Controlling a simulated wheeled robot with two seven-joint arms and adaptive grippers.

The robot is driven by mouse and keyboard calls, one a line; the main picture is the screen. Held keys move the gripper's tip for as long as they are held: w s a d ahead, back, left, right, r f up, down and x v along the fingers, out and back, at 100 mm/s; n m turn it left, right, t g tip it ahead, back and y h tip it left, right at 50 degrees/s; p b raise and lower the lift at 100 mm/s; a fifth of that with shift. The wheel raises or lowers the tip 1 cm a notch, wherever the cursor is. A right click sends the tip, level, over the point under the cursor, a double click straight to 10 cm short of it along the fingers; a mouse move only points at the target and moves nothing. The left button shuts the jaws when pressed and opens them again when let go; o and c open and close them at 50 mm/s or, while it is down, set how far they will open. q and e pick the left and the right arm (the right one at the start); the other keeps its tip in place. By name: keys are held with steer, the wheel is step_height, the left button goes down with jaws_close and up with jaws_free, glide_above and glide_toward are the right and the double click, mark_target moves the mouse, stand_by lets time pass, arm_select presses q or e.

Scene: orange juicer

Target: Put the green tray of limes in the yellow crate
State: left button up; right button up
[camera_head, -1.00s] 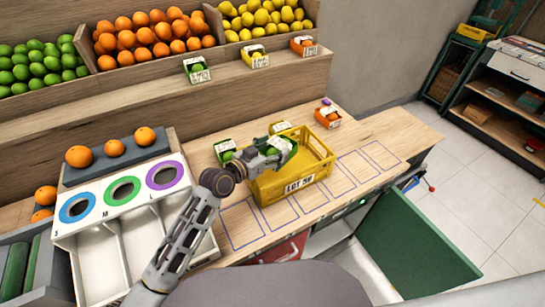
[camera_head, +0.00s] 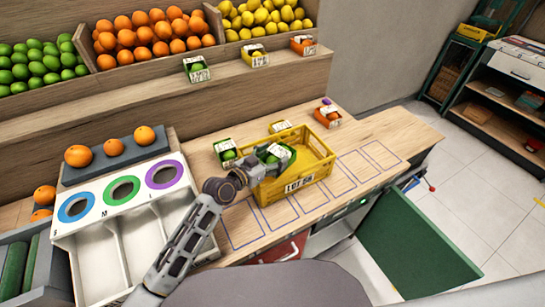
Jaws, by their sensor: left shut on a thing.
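The yellow crate (camera_head: 318,165) stands on the wooden counter, its label facing front. My left gripper (camera_head: 268,160) reaches in from the left over the crate's left end. It is shut on a green tray of limes (camera_head: 285,153), which sits within the left part of the crate's opening. Whether this tray touches the crate floor is hidden. Another green tray of limes (camera_head: 227,151) stands on the counter left of the crate. My right gripper is not in view.
An orange tray (camera_head: 328,116) and a yellow tray (camera_head: 281,126) stand behind the crate. A white sorting box with coloured rings (camera_head: 122,190) is at left. Blue outlined rectangles mark bare counter in front and at right. Small trays stand on the shelf (camera_head: 255,55).

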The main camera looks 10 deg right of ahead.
arm_select(q)
steer(key=shift+s+f+b, duration=0.15)
steer(key=shift+f+b, duration=0.15)
steer(key=shift+f, duration=0.3)
steer(key=o, duration=1.1)
steer(key=shift+s+f, duration=0.1)
steer(key=shift+f, duration=0.15)
steer(key=shift+r, duration=0.2)
steer(key=shift+r+p, duration=0.55)
steer(key=shift+p, duration=0.05)
steer(key=v, duration=0.5)
steer(key=shift+r+b, duration=0.2)
steer(key=shift+b, duration=0.2)
steer(key=shift+r+b+v, duration=0.2)
steer(key=shift+b+v, duration=0.25)
steer(key=shift+v, duration=2.9)
